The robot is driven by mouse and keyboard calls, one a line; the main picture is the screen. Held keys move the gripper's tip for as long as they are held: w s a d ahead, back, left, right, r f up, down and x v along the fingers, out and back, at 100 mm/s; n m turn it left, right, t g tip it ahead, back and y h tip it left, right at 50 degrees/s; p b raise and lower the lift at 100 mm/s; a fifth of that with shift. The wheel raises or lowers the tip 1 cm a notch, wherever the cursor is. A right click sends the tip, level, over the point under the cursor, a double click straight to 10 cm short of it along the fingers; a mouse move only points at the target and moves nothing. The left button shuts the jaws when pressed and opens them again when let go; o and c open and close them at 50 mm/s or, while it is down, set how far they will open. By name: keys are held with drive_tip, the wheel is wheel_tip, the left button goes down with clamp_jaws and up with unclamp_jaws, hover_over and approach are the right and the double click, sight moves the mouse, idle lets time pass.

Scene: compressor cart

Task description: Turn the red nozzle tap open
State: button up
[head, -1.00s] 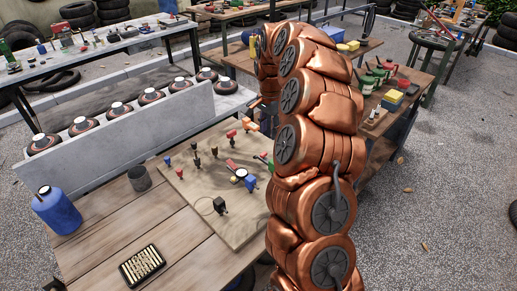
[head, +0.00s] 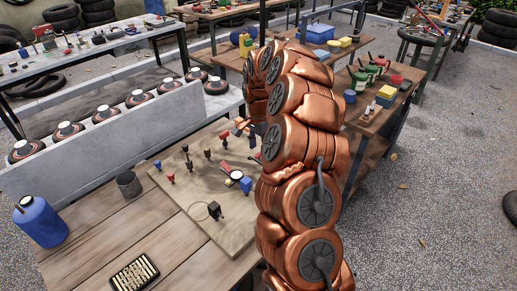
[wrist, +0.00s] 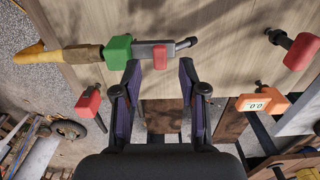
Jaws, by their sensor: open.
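In the wrist view, a red block-shaped tap (wrist: 160,56) sits on a dark grey nozzle body (wrist: 143,52), in line with a green block (wrist: 118,51) and a tan, yellow-ended piece (wrist: 72,55). I take it as the red nozzle tap. My gripper (wrist: 160,78) is open, one finger each side, with its tips just short of the red tap. I cannot tell if they touch it.
Other red-headed fittings (wrist: 301,51) (wrist: 88,102) and an orange gauge reading 0.0 (wrist: 262,103) stand close by. The wooden board (head: 232,233) carries several small fittings. A blue bottle (head: 40,222), grey cup (head: 129,184) and black tray (head: 134,272) stand on the bench.

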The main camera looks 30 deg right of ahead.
sight(259, 155)
drive_tip(key=shift+f+p, duration=0.3)
drive_tip(key=shift+f, duration=0.95)
drive_tip(key=shift+c, duration=0.2)
clamp_jaws()
